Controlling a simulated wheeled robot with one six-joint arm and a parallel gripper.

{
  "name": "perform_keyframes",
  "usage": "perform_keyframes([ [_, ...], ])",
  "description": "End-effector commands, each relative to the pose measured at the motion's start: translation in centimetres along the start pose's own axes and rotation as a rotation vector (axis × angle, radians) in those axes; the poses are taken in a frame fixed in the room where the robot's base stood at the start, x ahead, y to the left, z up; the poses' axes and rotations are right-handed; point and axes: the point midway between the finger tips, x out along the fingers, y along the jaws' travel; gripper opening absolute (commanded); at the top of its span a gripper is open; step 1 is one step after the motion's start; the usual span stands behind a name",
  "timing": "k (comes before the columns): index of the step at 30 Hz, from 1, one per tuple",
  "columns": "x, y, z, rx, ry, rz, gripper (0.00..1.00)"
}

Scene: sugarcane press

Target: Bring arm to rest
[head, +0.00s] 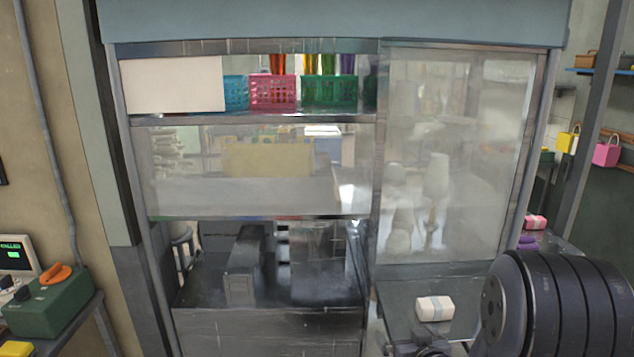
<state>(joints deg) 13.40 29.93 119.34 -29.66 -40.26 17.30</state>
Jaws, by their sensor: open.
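A large dark ribbed joint of my arm (560,305) fills the lower right corner of the head view, close to the camera. A small dark part (425,349) shows at the bottom edge to its left; I cannot tell what it belongs to. My gripper's fingers are not visible, so I cannot see what is between them. The arm joint stands in front of the right end of the press stall (345,120), and I cannot tell how far apart they are.
A small white block with a grey band (434,308) lies on the stall's right ledge. Pink (273,91) and green (329,90) baskets stand on the upper shelf. A green box with an orange knob (48,302) is at left. Padlocks (606,152) hang at right.

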Motion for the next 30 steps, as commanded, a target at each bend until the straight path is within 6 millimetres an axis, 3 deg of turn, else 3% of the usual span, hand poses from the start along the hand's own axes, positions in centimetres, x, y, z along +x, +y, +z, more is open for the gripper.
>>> perform_keyframes([
  [15, 0.4, -4.0, 5.1, 0.021, -0.011, 0.047, 1.0],
  [30, 0.1, -4.4, 6.2, 0.023, -0.009, 0.072, 1.0],
])
